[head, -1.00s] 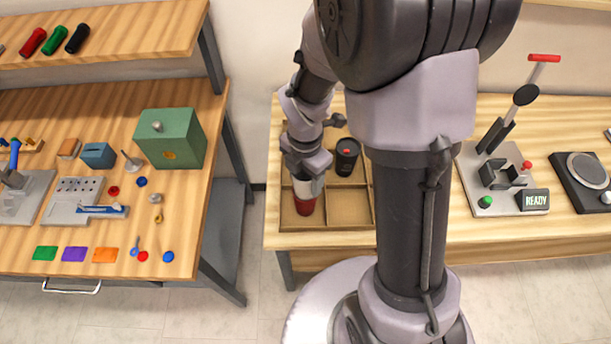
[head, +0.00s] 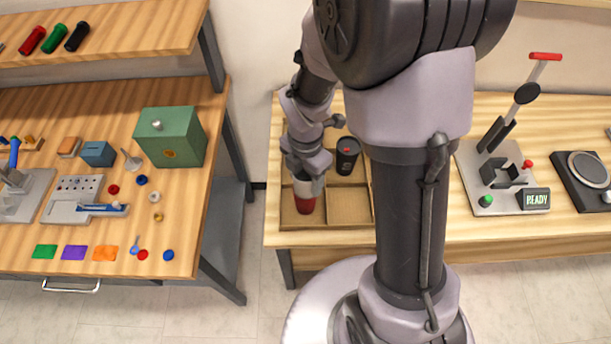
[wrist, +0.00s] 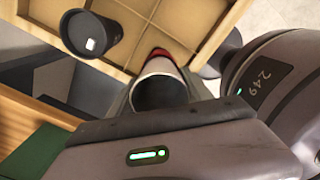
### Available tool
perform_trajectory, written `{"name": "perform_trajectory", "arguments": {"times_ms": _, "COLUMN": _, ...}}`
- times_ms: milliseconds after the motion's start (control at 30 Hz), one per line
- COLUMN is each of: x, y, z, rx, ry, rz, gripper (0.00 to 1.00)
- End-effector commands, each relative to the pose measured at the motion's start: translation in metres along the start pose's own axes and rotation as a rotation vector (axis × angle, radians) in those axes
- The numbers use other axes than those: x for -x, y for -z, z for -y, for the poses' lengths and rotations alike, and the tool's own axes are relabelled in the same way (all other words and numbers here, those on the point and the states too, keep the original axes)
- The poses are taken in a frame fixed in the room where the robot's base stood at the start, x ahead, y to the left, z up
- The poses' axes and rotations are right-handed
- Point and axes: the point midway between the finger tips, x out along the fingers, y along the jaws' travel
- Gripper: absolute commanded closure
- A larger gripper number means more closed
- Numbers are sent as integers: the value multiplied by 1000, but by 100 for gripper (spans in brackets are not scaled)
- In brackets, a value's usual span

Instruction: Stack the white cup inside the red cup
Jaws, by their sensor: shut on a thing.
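The white cup (head: 303,187) is gripped at the end of my arm, above a compartment of the divided wooden tray. The red cup (head: 305,206) stands in the tray's front left compartment. The white cup lines up with it, its lower end at or in the red cup's mouth; how deep cannot be told. My gripper (head: 308,172) is shut on the white cup. In the wrist view the white cup's open mouth (wrist: 158,86) lies between the fingers, with a sliver of the red cup (wrist: 157,54) beyond it.
A black cup (head: 347,155) stands in the back right compartment of the tray (head: 345,208); it also shows in the wrist view (wrist: 90,34). The front right compartment is empty. A press (head: 505,180) stands to the right, and a green box (head: 172,138) on the left table.

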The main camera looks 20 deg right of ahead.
Motion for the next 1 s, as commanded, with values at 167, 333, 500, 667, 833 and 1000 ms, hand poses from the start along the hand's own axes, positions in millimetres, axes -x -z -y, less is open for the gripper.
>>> {"name": "perform_trajectory", "arguments": {"times_ms": 167, "x": -5, "y": 0, "z": 0, "rx": 0, "ry": 0, "rz": 0, "gripper": 58}}
{"name": "perform_trajectory", "arguments": {"times_ms": 333, "x": -10, "y": 0, "z": 0, "rx": 0, "ry": 0, "rz": 0, "gripper": 58}}
{"name": "perform_trajectory", "arguments": {"times_ms": 500, "x": -14, "y": 0, "z": 0, "rx": 0, "ry": 0, "rz": 0, "gripper": 58}}
{"name": "perform_trajectory", "arguments": {"times_ms": 667, "x": -18, "y": 0, "z": 0, "rx": 0, "ry": 0, "rz": 0, "gripper": 58}}
{"name": "perform_trajectory", "arguments": {"times_ms": 833, "x": -22, "y": 0, "z": 0, "rx": 0, "ry": 0, "rz": 0, "gripper": 58}}
{"name": "perform_trajectory", "arguments": {"times_ms": 1000, "x": -21, "y": 0, "z": 0, "rx": 0, "ry": 0, "rz": 0, "gripper": 17}}
